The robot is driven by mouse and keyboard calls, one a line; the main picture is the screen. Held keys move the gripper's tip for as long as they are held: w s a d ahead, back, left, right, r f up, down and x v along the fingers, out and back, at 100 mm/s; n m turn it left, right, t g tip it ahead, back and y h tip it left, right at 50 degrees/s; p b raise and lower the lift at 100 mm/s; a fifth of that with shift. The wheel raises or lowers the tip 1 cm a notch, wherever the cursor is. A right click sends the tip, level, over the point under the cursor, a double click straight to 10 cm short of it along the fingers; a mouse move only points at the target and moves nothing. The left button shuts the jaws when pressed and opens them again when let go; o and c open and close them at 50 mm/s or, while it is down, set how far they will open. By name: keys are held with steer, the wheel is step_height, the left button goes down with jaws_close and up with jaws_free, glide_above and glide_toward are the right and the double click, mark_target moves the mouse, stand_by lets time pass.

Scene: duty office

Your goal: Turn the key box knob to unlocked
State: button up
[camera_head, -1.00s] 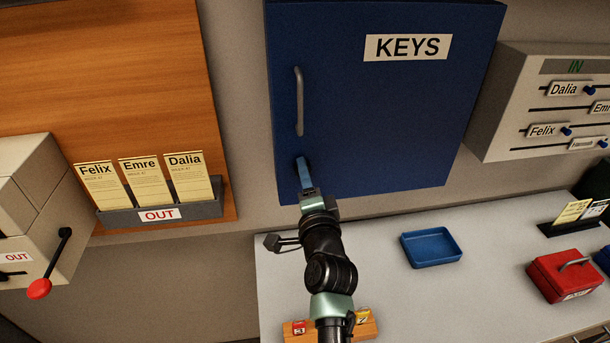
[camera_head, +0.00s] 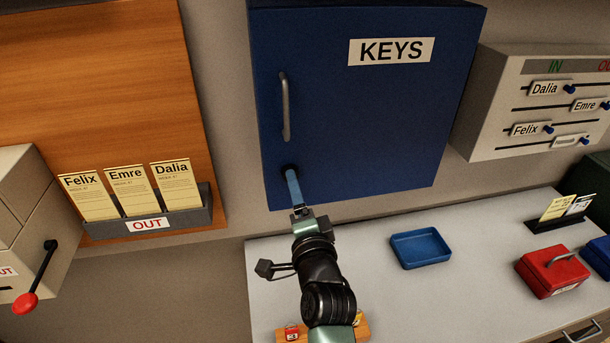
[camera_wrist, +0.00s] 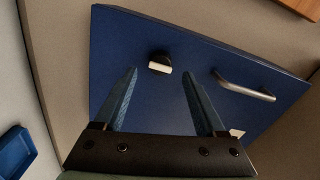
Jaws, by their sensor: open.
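The blue key box (camera_head: 360,110) labelled KEYS hangs on the wall, with its door shut and a grey bar handle (camera_head: 285,106) on its left side. The knob (camera_wrist: 160,64) is a dark round base with a pale bar, near the door's lower left corner. My gripper (camera_wrist: 160,85) is open, with one blue finger either side of the knob's line. In the wrist view the knob lies beyond the fingertips, with nothing between them. In the head view my gripper (camera_head: 292,176) points up at the knob and largely hides it.
A counter (camera_head: 365,275) below holds a blue tray (camera_head: 420,248), a red box (camera_head: 553,270) and a wooden block with key tags (camera_head: 350,330). An IN board (camera_head: 540,105) is on the right. A card rack (camera_head: 150,223) labelled OUT hangs on the left.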

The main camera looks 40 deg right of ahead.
steer(key=b+v, duration=0.1)
steer(key=v, duration=0.8)
steer(key=shift+s, duration=0.1)
steer(key=w+a+r+n+t+y, duration=0.1)
steer(key=w+a+r+n+t, duration=0.15)
steer(key=a+r, duration=0.35)
steer(key=w+a+r+n+t+y+b, duration=0.1)
steer(key=w+a+r+n+t, duration=0.2)
steer(key=r, duration=0.5)
steer(key=w+a+r+n+t+y, duration=0.1)
steer(key=a+r+n, duration=0.35)
steer(key=r, duration=0.25)
steer(key=s+a+r+n+t+y, duration=0.2)
steer(key=a+r+n, duration=0.4)
steer(key=r, duration=0.4)
steer(key=s+a+r+n+t+y, duration=0.3)
steer(key=s+a+r+n, duration=0.3)
steer(key=a+r, duration=0.3)
steer(key=shift+s+r+t+y+b, duration=0.35)
steer(key=shift+s+r+y+b, duration=0.1)
steer(key=shift+s+r+y, duration=0.3)
